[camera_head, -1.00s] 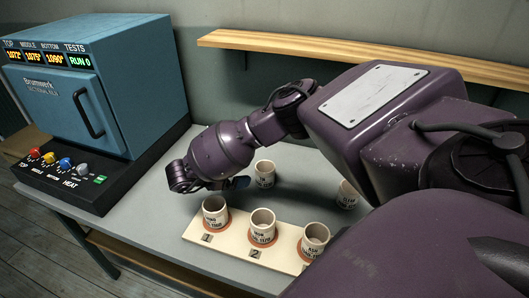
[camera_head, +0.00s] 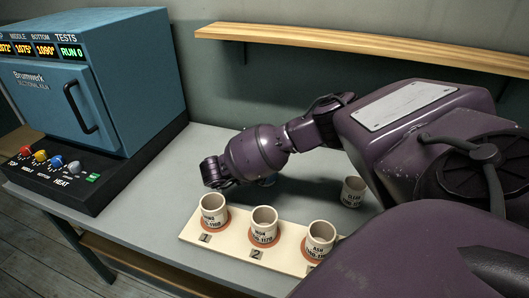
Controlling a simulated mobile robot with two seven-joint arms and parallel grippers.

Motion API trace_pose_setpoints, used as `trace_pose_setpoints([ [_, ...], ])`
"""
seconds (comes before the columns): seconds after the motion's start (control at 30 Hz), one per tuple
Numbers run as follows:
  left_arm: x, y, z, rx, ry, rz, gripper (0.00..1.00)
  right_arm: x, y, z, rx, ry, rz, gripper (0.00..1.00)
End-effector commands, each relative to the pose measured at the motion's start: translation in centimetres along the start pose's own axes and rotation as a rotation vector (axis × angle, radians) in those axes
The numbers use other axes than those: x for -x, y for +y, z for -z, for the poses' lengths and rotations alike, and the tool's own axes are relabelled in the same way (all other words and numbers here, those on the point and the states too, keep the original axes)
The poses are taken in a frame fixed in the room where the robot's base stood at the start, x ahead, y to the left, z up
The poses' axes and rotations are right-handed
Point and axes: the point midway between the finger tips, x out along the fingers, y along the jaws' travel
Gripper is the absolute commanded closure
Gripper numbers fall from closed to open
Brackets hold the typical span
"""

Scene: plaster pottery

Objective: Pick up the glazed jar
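Several small cream jars with dark lettering are on the table; I cannot tell which one is the glazed jar. Jar one (camera_head: 213,210), jar two (camera_head: 264,226) and jar three (camera_head: 319,238) stand upright on a numbered board. Another jar (camera_head: 353,191) stands behind them, partly covered by my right arm. My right arm reaches in from the right, its wrist above the table behind jar one. My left gripper is not in view.
The cream board (camera_head: 290,258) has reddish round spots under its jars. A blue kiln (camera_head: 105,85) with a control panel (camera_head: 55,170) stands at the left. A wooden shelf (camera_head: 370,48) runs along the wall. Bare grey table (camera_head: 165,195) lies between kiln and board.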

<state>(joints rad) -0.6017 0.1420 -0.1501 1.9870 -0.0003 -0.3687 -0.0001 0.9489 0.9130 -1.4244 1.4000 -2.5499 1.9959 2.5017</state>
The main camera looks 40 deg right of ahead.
Motion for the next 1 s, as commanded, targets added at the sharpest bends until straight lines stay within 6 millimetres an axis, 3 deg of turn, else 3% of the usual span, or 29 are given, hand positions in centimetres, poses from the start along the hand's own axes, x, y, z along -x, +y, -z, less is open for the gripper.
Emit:
trace_pose_setpoints([
  [0.37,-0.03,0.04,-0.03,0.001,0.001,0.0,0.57,-0.83,0.09,-0.21,-0.003,0.002,-0.001,0.03],
  [0.73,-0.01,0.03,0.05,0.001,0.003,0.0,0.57,-0.82,0.09,-0.19,-0.003,0.001,-0.001,0.59],
  [1.0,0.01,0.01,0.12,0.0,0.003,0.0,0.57,-0.73,0.12,-0.43,-0.004,0.001,-0.002,0.59],
])
